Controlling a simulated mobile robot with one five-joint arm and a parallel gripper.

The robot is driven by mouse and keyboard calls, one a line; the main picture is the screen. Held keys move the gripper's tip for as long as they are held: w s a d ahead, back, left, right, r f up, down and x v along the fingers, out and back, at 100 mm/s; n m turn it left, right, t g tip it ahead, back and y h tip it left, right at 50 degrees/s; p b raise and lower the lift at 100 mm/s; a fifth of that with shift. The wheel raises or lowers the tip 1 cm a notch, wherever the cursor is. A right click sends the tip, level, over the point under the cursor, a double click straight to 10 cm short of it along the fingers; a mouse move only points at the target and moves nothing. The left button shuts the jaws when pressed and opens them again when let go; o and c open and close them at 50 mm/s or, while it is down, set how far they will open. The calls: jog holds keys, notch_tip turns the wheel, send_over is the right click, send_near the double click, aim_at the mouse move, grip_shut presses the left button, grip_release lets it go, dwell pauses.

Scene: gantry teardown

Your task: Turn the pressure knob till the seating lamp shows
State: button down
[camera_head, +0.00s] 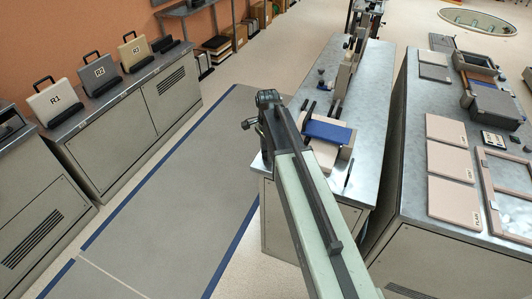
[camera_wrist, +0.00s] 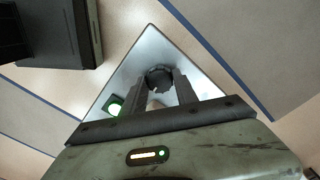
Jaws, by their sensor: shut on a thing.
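A dark round knob (camera_wrist: 159,75) with a notched edge stands near the corner of a grey metal top in the wrist view. My gripper (camera_wrist: 161,84) has one finger on each side of it and is shut on it. A lamp (camera_wrist: 115,106) beside the knob, to the left, glows green with a pale centre. In the head view my arm reaches to the near left corner of the middle bench (camera_head: 374,90). There the arm hides the knob and lamp, and the fingertips cannot be made out.
A press with a blue pad (camera_head: 328,132) stands on the middle bench, just right of my arm. Another bench at right holds pink plates (camera_head: 453,203) and frames. Cases marked R1 (camera_head: 57,101), R2 and R3 stand on the left cabinets. The blue-edged grey floor lane (camera_head: 165,190) is clear.

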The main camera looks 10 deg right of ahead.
jog(key=shift+a, duration=0.15)
jog(key=c, duration=0.9)
grip_release()
jog(key=shift+w, duration=0.1)
jog(key=shift+c, duration=0.2)
jog(key=shift+r, duration=0.2)
notch_tip(320, 180, up, 8)
jog(key=p, duration=0.8)
jog(key=shift+f, duration=0.25)
